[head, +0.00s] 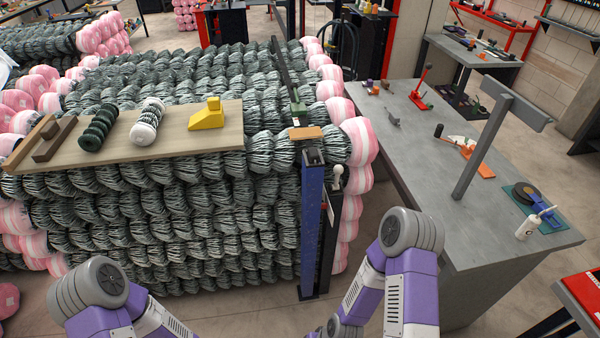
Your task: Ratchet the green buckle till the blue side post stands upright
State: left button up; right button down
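The green buckle (298,107) sits on a dark strap (284,68) that runs back over the top of the stacked net bundles. A tan-orange block (306,133), possibly its handle, lies just in front of it. The blue side post (311,225) stands below it against the front of the stack, near its right end. It looks close to upright; I cannot tell its exact lean. A black post (327,240) is close beside it on the right. My purple arms show at the bottom left and bottom right, but neither gripper is in view.
The grey-green bundles with pink ends (362,142) form a tall stack. A wooden board (215,141) on top carries two rolls and a yellow block (207,114). A grey workbench (405,150) with tools and a tall T-shaped stand (484,140) is right of the stack.

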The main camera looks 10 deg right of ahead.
aim_at(294, 85)
jog(key=z, duration=0.55)
jog(key=k, duration=1.3)
jog(key=z, duration=1)
jog(key=i, duration=1.2)
jog(key=u, duration=0.6)
jog(key=i, duration=0.9)
jog(key=u, duration=1)
